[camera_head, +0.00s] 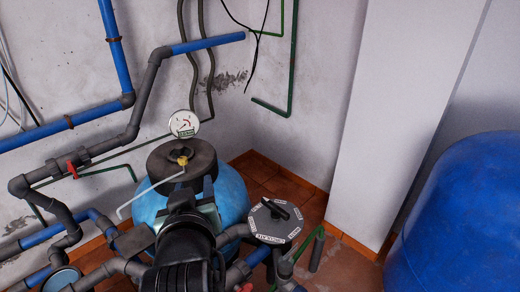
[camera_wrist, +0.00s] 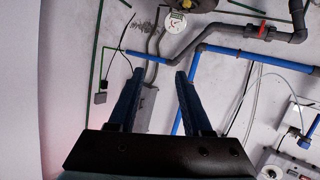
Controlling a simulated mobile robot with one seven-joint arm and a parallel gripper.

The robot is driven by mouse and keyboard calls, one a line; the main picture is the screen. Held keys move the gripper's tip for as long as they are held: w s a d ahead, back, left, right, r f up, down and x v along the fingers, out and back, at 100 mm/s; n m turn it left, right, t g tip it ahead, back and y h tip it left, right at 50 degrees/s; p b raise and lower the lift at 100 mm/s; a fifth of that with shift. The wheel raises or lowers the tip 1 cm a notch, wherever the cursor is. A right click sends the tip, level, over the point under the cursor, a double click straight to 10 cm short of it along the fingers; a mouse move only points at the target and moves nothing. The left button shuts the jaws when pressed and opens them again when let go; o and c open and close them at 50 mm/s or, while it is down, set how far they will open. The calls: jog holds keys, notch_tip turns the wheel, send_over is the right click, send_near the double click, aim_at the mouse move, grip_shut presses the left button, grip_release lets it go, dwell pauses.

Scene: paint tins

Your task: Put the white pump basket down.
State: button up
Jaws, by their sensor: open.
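I cannot make out a white pump basket in either view. My gripper (camera_wrist: 158,74) is open in the wrist view, its two dark blue fingers apart with nothing held between them. Behind the gap are the pale wall and a pale grey strip (camera_wrist: 146,110). In the head view my dark arm reaches up from the bottom edge over a light blue tank (camera_head: 232,188). The fingertips are hard to tell there. The tank has a dark round top (camera_head: 165,157) with a small yellow part and a thin pale rod (camera_head: 148,192) beside it.
A white round gauge (camera_head: 183,124) stands behind the tank. A grey octagonal lid (camera_head: 273,222) is at its right. Blue and grey pipes (camera_head: 75,125) crowd the left. A large blue tank (camera_head: 460,220) is at the right. Some tiled floor (camera_head: 345,270) is clear.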

jog(key=d+r+m+t, duration=0.1)
jog(key=d+r+t, duration=0.2)
jog(key=r, duration=0.6)
jog(key=d+r+m+t, duration=0.1)
jog(key=d+r+t, duration=0.25)
jog(key=r, duration=0.55)
jog(key=s+d+r+m+t+h, duration=0.1)
jog(key=s+d+r+t+h, duration=0.1)
jog(key=s+r, duration=0.4)
jog(key=s+d+r+m+t+h, duration=0.1)
jog(key=s+d+r+t, duration=0.4)
jog(key=r, duration=0.6)
jog(key=shift+s+d+r+m+h, duration=0.4)
jog(key=shift+s+d+m, duration=0.05)
jog(key=shift+s+m, duration=0.1)
